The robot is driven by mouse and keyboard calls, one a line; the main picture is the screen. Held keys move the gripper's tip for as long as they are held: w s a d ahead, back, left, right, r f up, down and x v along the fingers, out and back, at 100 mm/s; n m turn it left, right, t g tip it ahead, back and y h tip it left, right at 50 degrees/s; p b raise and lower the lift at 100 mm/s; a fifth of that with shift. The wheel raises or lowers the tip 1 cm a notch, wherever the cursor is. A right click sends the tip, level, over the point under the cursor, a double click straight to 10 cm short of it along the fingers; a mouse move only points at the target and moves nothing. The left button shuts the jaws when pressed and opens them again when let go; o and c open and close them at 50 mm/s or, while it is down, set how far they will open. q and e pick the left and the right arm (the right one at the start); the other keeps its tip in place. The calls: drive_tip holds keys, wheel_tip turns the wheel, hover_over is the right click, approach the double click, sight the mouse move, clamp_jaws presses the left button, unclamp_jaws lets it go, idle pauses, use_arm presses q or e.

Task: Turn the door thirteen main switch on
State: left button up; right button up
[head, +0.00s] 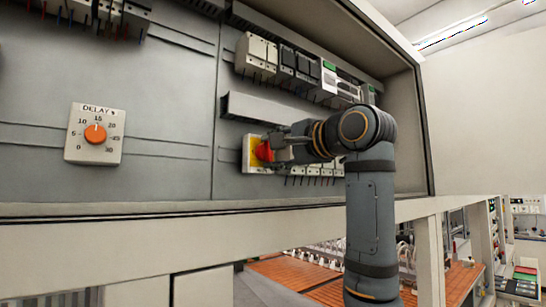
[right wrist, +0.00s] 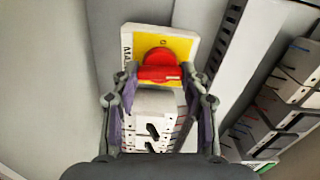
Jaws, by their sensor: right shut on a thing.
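The main switch is a white plate with a yellow face (head: 255,151) and a red rotary handle (head: 264,151), on the back panel of the cabinet. In the right wrist view the red handle (right wrist: 158,70) sits on the yellow face (right wrist: 180,48), with a round mark beyond it and a partly hidden "MA..." label along the left edge. My right gripper (head: 274,148) is at the switch, shut on the red handle, with one finger on each side of it in the wrist view (right wrist: 158,76). I cannot tell the handle's exact setting. My left gripper is out of view.
An orange delay dial (head: 95,133) is on the left panel. Rows of breakers (head: 285,65) sit above the switch; white modules (head: 325,168) sit beside it. A grey duct (head: 265,109) runs just above. The cabinet's lower ledge (head: 150,208) lies below.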

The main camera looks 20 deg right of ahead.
drive_tip(key=shift+m, duration=0.5)
idle(0.3)
drive_tip(key=o, duration=1.2)
drive_tip(key=shift+c, duration=0.2)
drive_tip(key=shift+d, duration=0.1)
drive_tip(key=shift+s, duration=0.1)
drive_tip(key=v, duration=1.2)
